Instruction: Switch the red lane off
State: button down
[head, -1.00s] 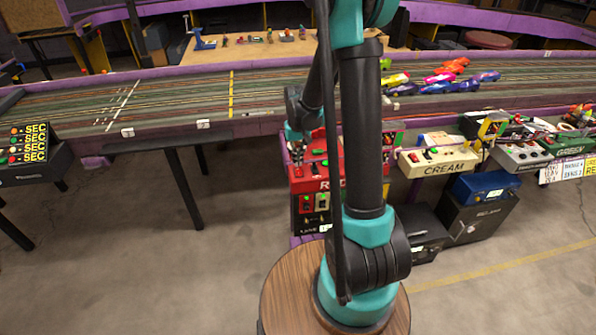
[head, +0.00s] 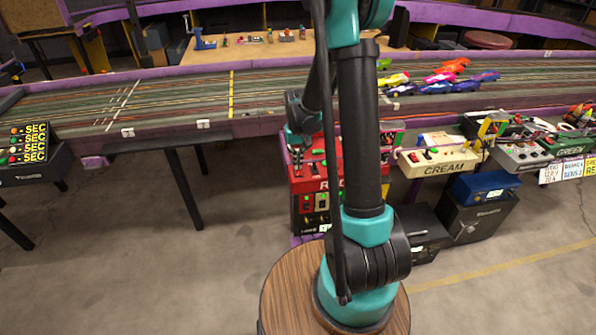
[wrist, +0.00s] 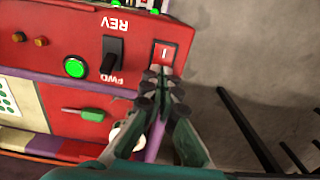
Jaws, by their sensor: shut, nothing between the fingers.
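The red lane's control box (head: 309,172) stands at the near edge of the track, partly hidden behind my arm. In the wrist view its red panel (wrist: 68,28) fills the upper left. A red rocker switch (wrist: 165,52) marked "I" sits in a dark frame near the panel's edge. My gripper (wrist: 163,78) is shut and empty, its fingertips at the lower edge of this switch. Whether they touch it I cannot tell. Beside it are a black lever (wrist: 112,56) between "REV" and "FWD" and a lit green button (wrist: 75,67).
The cream control box (head: 440,160) stands to the right, with the green lane's box (head: 572,143) farther right. Several toy cars (head: 440,82) sit on the track (head: 180,92). A black box with "SEC" labels (head: 30,150) is at far left.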

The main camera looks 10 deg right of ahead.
jog(key=shift+f, duration=0.25)
jog(key=shift+r, duration=3.5)
